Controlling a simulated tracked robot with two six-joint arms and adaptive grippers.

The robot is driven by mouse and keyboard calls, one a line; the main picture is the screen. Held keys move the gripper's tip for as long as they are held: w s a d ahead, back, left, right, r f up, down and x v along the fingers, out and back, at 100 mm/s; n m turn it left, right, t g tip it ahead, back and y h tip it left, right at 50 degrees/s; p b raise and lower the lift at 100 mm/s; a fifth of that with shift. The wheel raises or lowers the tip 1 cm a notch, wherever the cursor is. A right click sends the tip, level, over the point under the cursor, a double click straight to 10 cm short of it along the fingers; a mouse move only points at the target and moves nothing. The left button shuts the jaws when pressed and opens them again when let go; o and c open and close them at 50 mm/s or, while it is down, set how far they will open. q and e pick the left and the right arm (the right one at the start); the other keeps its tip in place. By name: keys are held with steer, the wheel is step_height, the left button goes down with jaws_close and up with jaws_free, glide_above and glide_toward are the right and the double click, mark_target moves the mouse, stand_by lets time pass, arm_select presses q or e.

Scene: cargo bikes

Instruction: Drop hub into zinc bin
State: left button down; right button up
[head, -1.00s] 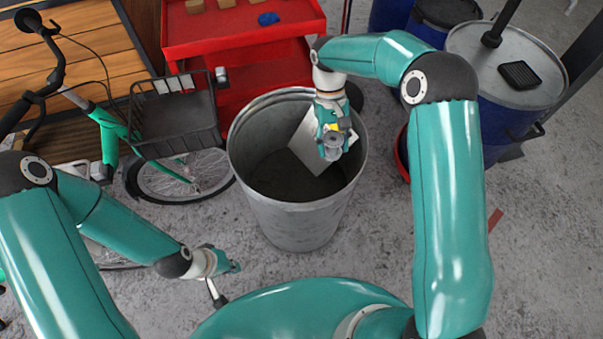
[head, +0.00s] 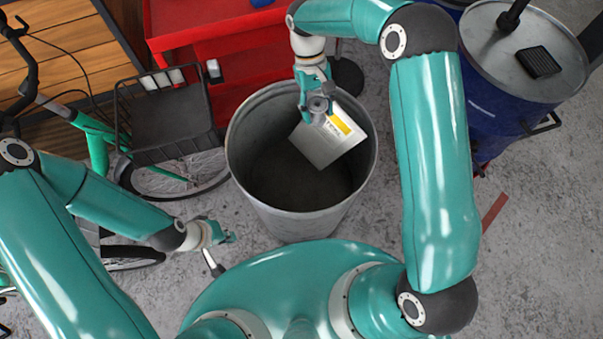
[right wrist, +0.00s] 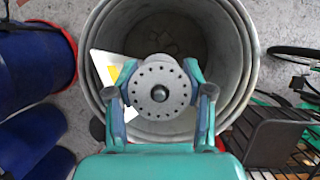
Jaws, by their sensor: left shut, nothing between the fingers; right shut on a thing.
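The zinc bin (head: 240,155) stands upright on the floor at the middle of the head view; its open mouth also shows in the right wrist view (right wrist: 228,50). My right gripper (head: 316,112) is over the far part of the bin's mouth. It is shut on the hub, a round grey metal piece with a ring of holes, clearest in the right wrist view (right wrist: 160,94). The bin's interior shows behind the hub. My left gripper (head: 228,237) is shut and empty, low to the left of the bin and apart from it.
A white card with a yellow band (head: 322,146) shows at the bin's mouth. A red cart (head: 215,45) stands behind. A green bike with a black basket (head: 170,115) is at left. A blue drum (head: 505,95) is at right. Floor right of the bin is open.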

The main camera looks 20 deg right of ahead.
steer(key=w+a+f+n+h+b, duration=0.1)
steer(key=a+f+n+b, duration=0.1)
steer(key=f, duration=0.4)
steer(key=w+a+f+n+t+h+b, duration=0.1)
steer(key=a+f+n+b, duration=0.2)
steer(key=a+f+n, duration=0.2)
steer(key=shift+a+f+n+h, duration=0.3)
steer(key=shift+f+h, duration=0.1)
steer(key=shift+f, duration=0.4)
steer(key=shift+w, duration=0.1)
steer(key=o, duration=1.4)
steer(key=shift+c, duration=0.2)
steer(key=shift+r, duration=0.1)
steer(key=v, duration=1.1)
steer(key=shift+r, duration=0.35)
